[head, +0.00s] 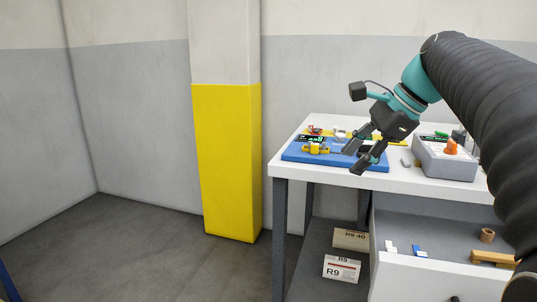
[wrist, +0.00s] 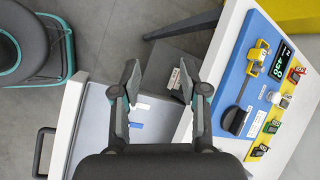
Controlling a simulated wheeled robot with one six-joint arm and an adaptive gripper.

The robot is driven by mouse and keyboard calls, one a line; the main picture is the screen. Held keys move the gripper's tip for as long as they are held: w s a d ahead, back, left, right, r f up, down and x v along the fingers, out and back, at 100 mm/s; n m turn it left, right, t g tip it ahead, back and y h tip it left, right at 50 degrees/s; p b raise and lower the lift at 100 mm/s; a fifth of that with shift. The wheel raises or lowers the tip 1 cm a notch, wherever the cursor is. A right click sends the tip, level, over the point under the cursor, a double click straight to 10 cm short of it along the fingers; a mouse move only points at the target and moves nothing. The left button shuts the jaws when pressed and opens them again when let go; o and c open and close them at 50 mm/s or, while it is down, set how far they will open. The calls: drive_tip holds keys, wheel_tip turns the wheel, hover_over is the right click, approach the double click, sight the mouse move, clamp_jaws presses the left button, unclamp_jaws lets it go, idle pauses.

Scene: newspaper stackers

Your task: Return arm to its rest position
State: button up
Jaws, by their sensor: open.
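My gripper (head: 357,157) is open above the front edge of the white table (head: 415,186) in the head view. Its fingers point down and to the left, with nothing between them. The wrist view shows the same open gripper (wrist: 166,90), with its two fingers spread apart over the table edge and the open drawer. My arm comes in from the right side of the head view, bent over the table. The gripper hides part of the blue mat behind it.
A blue mat (head: 298,153) with small devices lies on the table. A grey box with an orange knob (head: 451,146) stands to the right. An open drawer (head: 415,282) juts out below. Cartons (head: 341,268) sit on the lower shelf. A yellow pillar (head: 229,160) stands left; floor beyond is clear.

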drive_tip(key=s+a+f+n+t+h, duration=0.1)
drive_tip(key=s+f+n+h, duration=0.4)
drive_tip(key=s+f+n, duration=1)
drive_tip(key=s+f+t, duration=0.1)
drive_tip(key=s+f, duration=0.5)
drive_tip(key=f, duration=0.3)
drive_tip(key=shift+a+n+h, duration=0.25)
drive_tip(key=shift+n+h, duration=0.05)
drive_tip(key=shift+n, duration=0.1)
drive_tip(key=shift+a, duration=0.15)
